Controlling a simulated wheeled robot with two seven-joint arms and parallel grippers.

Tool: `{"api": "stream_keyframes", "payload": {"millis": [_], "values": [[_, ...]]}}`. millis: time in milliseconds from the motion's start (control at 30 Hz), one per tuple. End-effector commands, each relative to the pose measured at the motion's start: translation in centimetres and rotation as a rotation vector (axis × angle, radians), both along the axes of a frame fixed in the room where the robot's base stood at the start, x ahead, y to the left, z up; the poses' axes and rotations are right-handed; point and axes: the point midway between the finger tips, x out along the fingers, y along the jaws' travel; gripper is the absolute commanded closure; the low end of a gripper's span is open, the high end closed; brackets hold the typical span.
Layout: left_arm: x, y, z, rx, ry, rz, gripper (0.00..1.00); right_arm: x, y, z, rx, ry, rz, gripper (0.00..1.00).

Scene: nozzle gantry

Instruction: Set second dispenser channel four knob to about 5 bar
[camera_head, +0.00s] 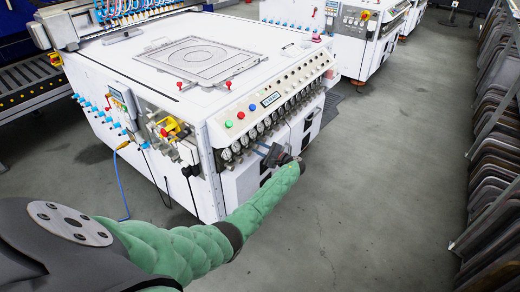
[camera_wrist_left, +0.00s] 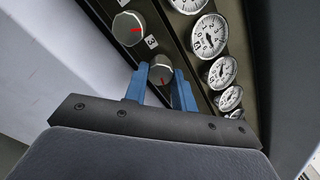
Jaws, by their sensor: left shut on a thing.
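My left gripper (camera_head: 274,156) reaches the front panel of the white machine (camera_head: 150,65) in the head view. In the left wrist view its two blue fingers (camera_wrist_left: 164,86) are shut on a grey round knob (camera_wrist_left: 162,71) with a red mark, one finger on each side. Another grey knob (camera_wrist_left: 128,28) with a red mark sits above and to the left. A label reading 3 stands between the two knobs. A round white gauge (camera_wrist_left: 222,72) is right of the held knob; its needle is too small to read surely. My right gripper is not in view.
A row of gauges and knobs (camera_head: 250,138) runs along the panel, below coloured buttons (camera_head: 240,115). Another white machine (camera_head: 340,40) stands behind. Stacked panels (camera_head: 495,130) line the right side. The grey floor (camera_head: 400,150) between is clear.

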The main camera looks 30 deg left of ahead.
Motion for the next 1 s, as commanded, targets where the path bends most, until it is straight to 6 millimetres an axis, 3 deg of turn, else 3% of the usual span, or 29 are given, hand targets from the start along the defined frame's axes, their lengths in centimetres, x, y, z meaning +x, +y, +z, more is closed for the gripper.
{"api": "stream_keyframes", "payload": {"millis": [33, 67, 167, 567, 1000], "values": [[0.1, 0.0, 0.1, -0.001, -0.002, -0.002, 0.96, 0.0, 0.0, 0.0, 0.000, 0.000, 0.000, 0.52], [0.1, 0.0, 0.1, -0.001, -0.002, -0.002, 0.72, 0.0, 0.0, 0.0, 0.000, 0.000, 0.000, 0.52], [0.1, 0.0, 0.1, 0.000, -0.002, -0.001, 0.52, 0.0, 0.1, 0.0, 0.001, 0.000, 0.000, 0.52], [0.0, -0.8, -0.1, 0.000, -0.001, -0.001, 0.52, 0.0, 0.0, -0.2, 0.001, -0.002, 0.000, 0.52], [-0.4, -6.9, -0.1, -0.001, -0.001, -0.002, 0.52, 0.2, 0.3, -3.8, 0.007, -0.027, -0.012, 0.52]]}}
